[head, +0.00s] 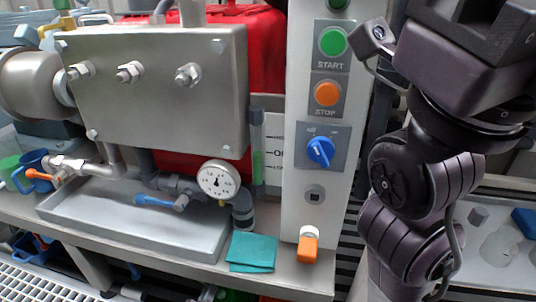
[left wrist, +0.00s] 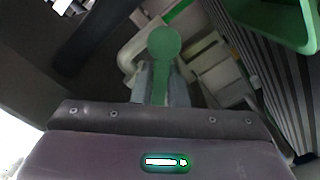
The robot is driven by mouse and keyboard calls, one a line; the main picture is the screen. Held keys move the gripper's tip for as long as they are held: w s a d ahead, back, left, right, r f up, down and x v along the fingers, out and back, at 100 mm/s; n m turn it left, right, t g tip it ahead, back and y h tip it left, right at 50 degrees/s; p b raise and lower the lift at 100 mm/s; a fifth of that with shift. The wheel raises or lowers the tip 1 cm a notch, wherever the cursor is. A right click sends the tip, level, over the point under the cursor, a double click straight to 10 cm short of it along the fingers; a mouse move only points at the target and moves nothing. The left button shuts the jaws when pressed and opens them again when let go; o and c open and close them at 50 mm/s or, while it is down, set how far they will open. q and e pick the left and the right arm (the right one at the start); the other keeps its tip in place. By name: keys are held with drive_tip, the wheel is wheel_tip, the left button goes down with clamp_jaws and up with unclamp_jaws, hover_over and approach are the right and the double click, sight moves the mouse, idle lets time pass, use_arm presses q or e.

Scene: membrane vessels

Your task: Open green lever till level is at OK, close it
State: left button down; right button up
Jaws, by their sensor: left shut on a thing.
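The green lever (left wrist: 164,48) shows in the left wrist view with its round end pointing away from me. My left gripper (left wrist: 164,82) is shut on the lever's shank, with one grey finger on each side. I cannot make out this lever or my left gripper in the head view. The level gauge (head: 258,150) is a slim upright tube beside the white panel. Its green column reaches about the OK mark, between the upper and LOW marks. The fingers of my right gripper are out of view; only its arm shows at the right.
A steel box (head: 155,95) stands above a grey tray (head: 130,225). A dial (head: 217,179), a blue lever (head: 155,201) and an orange lever (head: 38,174) sit on the piping. The white control panel (head: 300,215) has START, STOP and a blue knob (head: 320,151). A teal cloth (head: 252,251) lies on the bench.

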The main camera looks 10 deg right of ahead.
use_arm(q)
drive_tip(key=shift+s+d+f, duration=0.1)
drive_tip(key=shift+f, duration=0.05)
drive_tip(key=a+m, duration=0.1)
drive_tip(key=m, duration=0.2)
drive_tip(key=w+a+f+m, duration=0.1)
drive_tip(key=a+m, duration=0.1)
drive_tip(key=m, duration=0.1)
drive_tip(key=a+f+m, duration=0.1)
drive_tip(key=m, duration=0.2)
drive_tip(key=shift+w+a+m+b, duration=0.3)
drive_tip(key=shift+w+m+b, duration=0.05)
drive_tip(key=shift+m, duration=0.05)
drive_tip(key=c, duration=1.4)
unclamp_jaws()
drive_tip(key=shift+r, duration=0.1)
